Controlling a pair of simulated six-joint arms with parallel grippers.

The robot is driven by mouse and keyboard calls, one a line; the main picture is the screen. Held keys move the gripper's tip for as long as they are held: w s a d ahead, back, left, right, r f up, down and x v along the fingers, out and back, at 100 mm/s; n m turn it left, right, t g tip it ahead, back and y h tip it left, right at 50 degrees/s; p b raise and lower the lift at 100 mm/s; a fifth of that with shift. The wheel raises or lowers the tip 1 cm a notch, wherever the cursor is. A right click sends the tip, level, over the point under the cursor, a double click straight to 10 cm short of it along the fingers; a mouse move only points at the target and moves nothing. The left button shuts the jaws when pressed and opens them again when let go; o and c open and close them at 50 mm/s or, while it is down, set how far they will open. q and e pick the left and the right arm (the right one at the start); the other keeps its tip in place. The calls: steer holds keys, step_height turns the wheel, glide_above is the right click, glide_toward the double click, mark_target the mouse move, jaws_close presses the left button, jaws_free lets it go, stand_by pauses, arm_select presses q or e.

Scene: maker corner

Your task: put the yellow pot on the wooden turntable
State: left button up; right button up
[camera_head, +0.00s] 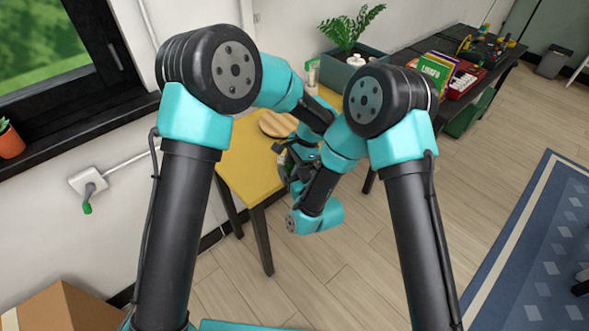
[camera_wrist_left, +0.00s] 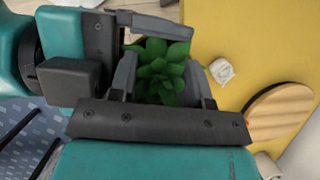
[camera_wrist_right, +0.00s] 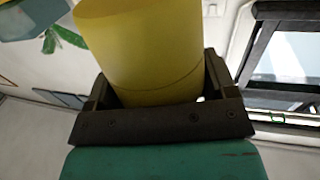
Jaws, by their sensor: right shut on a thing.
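The yellow pot (camera_wrist_right: 142,45) fills the space between the fingers of my right gripper (camera_wrist_right: 158,78) in the right wrist view; the gripper is shut on it. In the left wrist view a green leafy plant (camera_wrist_left: 163,70) is seen from above, and its pot is hidden beneath the leaves. My left gripper (camera_wrist_left: 165,85) has its fingers spread on both sides of the plant; it looks open. The round wooden turntable (camera_head: 278,124) lies on the yellow table, and it also shows in the left wrist view (camera_wrist_left: 281,110). In the head view my arms hide the pot.
The yellow table (camera_head: 232,167) has clear surface near its front. A small white object (camera_wrist_left: 222,71) lies between the plant and the turntable. A planter with a fern (camera_head: 352,28) and a dark bench with books (camera_head: 436,72) stand behind. A cardboard box (camera_head: 65,308) is at lower left.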

arm_select(q)
steer(key=shift+o, duration=0.6)
arm_select(e)
steer(key=shift+c, duration=1)
arm_select(q)
steer(key=v, duration=1.2)
